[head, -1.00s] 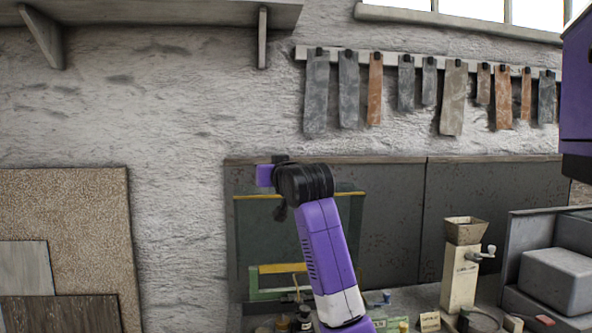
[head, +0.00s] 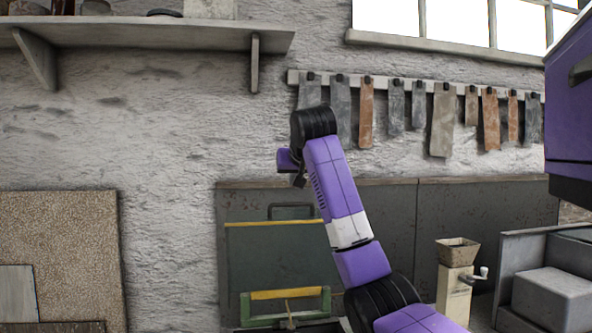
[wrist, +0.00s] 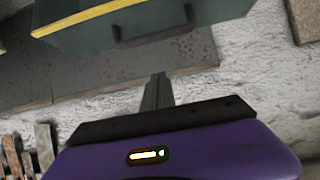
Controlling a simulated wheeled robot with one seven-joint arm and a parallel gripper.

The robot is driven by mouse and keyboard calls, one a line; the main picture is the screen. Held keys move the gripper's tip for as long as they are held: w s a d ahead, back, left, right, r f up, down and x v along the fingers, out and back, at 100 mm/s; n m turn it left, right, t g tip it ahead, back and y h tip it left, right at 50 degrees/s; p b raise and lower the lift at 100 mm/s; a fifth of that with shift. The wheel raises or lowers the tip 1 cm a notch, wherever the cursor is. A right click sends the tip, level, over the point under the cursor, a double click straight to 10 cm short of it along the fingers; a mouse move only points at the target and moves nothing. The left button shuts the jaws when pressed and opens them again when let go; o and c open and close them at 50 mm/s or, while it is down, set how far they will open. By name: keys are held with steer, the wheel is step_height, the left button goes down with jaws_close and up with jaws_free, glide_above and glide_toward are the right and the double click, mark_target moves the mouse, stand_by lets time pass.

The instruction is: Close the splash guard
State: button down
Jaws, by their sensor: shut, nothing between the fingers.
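The splash guard appears to be the dark green panel (head: 275,250) with a yellow stripe and a dark handle (head: 291,206) along its top. It stands upright in front of the grey back panels in the head view. In the wrist view the guard (wrist: 190,15) is at the top, with its yellow edge at upper left and its handle (wrist: 155,33) facing my gripper. My gripper (wrist: 158,78) is shut and empty, its fingertips apart from the handle in the picture. In the head view my arm covers part of the guard's right side, and the fingers cannot be made out.
A green frame with a yellow bar (head: 287,294) is low in front of the guard. Strips (head: 442,120) hang on the wall above.

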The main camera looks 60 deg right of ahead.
mark_target(293, 205)
steer(key=p+x, duration=0.1)
steer(key=x, duration=0.3)
steer(key=shift+w+d, duration=0.1)
steer(key=shift+f+p, duration=0.25)
steer(key=shift+p, duration=0.05)
steer(key=shift+s+a+f+p, duration=0.5)
steer(key=shift+s+a+f, duration=0.35)
steer(key=shift+a+f, duration=0.3)
steer(key=shift+f, duration=0.15)
